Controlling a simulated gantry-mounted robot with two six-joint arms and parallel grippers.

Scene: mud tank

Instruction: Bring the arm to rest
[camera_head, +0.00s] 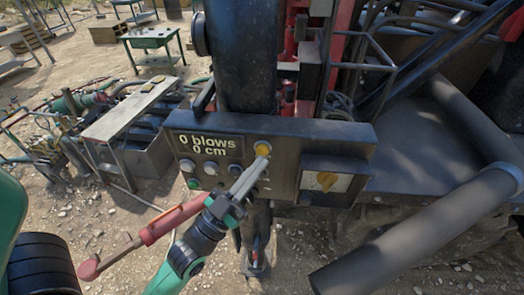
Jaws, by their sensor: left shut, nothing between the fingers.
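My left gripper (259,158) is shut and empty. Its arm comes up from the bottom of the head view, and its fingertips are at the yellow button (262,148) on the control panel (290,140). I cannot tell whether the tips touch the button. The panel's display reads "0 blows 0 cm" (208,145). Several white buttons (211,168) and a green one (193,184) sit below the display. My right gripper is not in view.
Behind the panel stands a dark vertical column (243,60) of the machine. A red lever (165,222) lies low in front. A bench with hoses (125,120) is at left, and a green table (151,38) farther back.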

